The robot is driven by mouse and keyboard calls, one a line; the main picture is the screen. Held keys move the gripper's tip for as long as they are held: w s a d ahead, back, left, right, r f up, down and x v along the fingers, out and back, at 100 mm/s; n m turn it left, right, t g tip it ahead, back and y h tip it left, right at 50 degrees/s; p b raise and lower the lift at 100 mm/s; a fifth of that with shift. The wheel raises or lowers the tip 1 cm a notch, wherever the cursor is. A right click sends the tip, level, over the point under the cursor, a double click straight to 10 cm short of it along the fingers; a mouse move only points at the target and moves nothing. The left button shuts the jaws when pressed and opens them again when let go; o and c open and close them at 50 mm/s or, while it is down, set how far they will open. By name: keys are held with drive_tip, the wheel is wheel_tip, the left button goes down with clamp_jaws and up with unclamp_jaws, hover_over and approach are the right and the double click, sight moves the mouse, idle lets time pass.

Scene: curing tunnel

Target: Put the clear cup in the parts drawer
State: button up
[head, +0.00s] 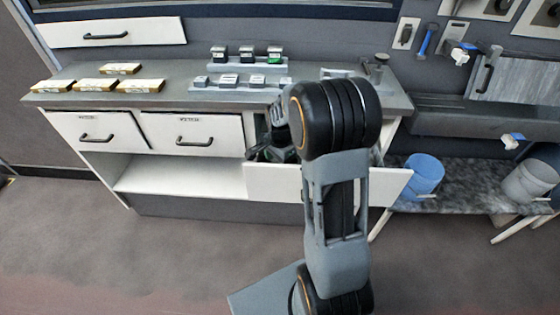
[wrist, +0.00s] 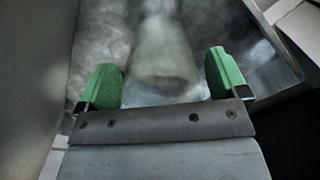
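The parts drawer (head: 272,183) appears to be the drawer standing open at the right of the bench; my arm covers much of it. In the wrist view, a pale translucent shape that looks like the clear cup (wrist: 164,62) lies between and beyond my fingertips, inside a grey-walled space that looks like the drawer (wrist: 270,62). My gripper (wrist: 165,80) is open, its two green pads wide apart, with gaps between them and the cup. The picture is blurred, so I cannot tell what the cup rests on. In the head view, my arm largely hides the gripper and the cup.
Yellow boxes (head: 140,86) and grey fixtures (head: 240,82) stand on the bench top (head: 180,97). Two other drawers (head: 187,134) are shut, with an open shelf (head: 170,175) below. A blue bin (head: 424,174) stands at the right. The floor in front is clear.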

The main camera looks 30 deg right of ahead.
drive_tip(key=shift+r, duration=0.1)
wheel_tip(320, 180, up, 12)
drive_tip(key=p, duration=0.2)
drive_tip(key=s+a+r+n, duration=0.1)
drive_tip(key=s+n, duration=0.1)
drive_tip(key=s+a+n+t, duration=0.1)
drive_tip(key=s+a+n, duration=0.1)
drive_tip(key=s+n, duration=0.1)
drive_tip(key=s+a+r+n, duration=0.1)
drive_tip(key=s+a+n, duration=0.1)
drive_tip(key=s, duration=0.1)
drive_tip(key=shift+a+r+t, duration=0.25)
drive_tip(key=shift+r+t, duration=0.05)
drive_tip(key=shift+r, duration=0.05)
drive_tip(key=s+a+f+n+t, duration=0.1)
drive_tip(key=s+a+n, duration=0.2)
drive_tip(key=s+n, duration=0.4)
drive_tip(key=shift+s+f+n, duration=0.2)
drive_tip(key=shift+s+n, duration=0.05)
drive_tip(key=shift+n, duration=0.05)
drive_tip(key=shift+a, duration=0.1)
